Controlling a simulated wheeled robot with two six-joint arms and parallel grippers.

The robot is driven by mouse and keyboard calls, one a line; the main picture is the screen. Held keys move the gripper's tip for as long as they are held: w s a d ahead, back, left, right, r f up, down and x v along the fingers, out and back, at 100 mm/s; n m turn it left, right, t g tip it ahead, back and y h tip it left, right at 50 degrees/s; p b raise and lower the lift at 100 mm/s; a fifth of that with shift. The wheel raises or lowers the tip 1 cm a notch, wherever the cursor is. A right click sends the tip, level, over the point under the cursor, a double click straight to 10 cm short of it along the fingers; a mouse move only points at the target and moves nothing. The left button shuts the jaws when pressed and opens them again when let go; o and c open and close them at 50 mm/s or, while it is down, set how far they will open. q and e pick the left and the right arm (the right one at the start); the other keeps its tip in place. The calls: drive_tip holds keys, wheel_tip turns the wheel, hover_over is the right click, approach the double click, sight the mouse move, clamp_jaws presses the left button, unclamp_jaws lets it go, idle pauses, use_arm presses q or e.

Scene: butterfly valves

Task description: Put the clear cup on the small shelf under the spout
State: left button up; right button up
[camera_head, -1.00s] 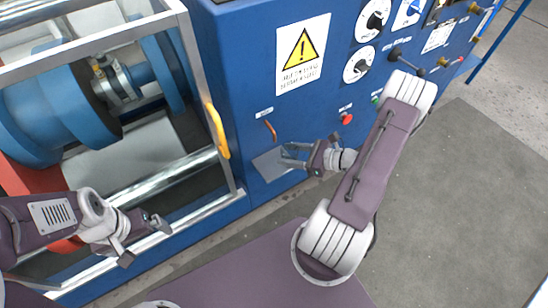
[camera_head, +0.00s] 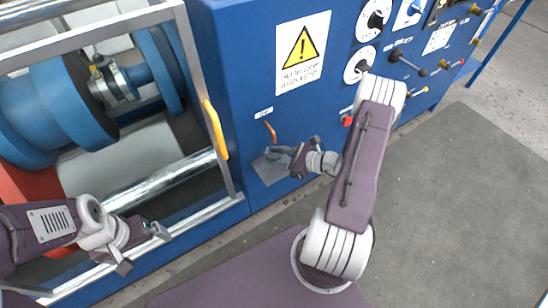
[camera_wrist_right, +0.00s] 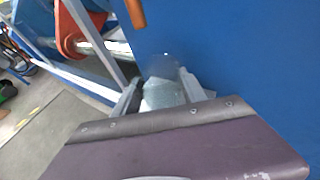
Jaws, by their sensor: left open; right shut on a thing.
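The clear cup (camera_wrist_right: 162,72) is faint and see-through in the right wrist view, between the fingers of my right gripper (camera_wrist_right: 160,94). In the head view my right gripper (camera_head: 277,153) is shut on it, just over the small grey shelf (camera_head: 268,173) on the blue panel. The cup itself is hard to make out there, and I cannot tell whether it touches the shelf. The orange-brown spout (camera_head: 270,131) is above the shelf; it also shows at the top of the wrist view (camera_wrist_right: 136,12). My left gripper (camera_head: 143,249) is open and empty at the lower left.
A metal-framed guard with a yellow handle (camera_head: 216,130) stands left of the shelf, with blue machinery (camera_head: 50,105) behind it. The blue cabinet (camera_head: 235,60) carries a warning sign (camera_head: 302,52), dials and levers. Grey floor (camera_head: 460,210) is clear at right.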

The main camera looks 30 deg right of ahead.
drive_tip(key=o, duration=1.1)
drive_tip(key=shift+f, duration=0.15)
drive_tip(key=shift+c, duration=0.2)
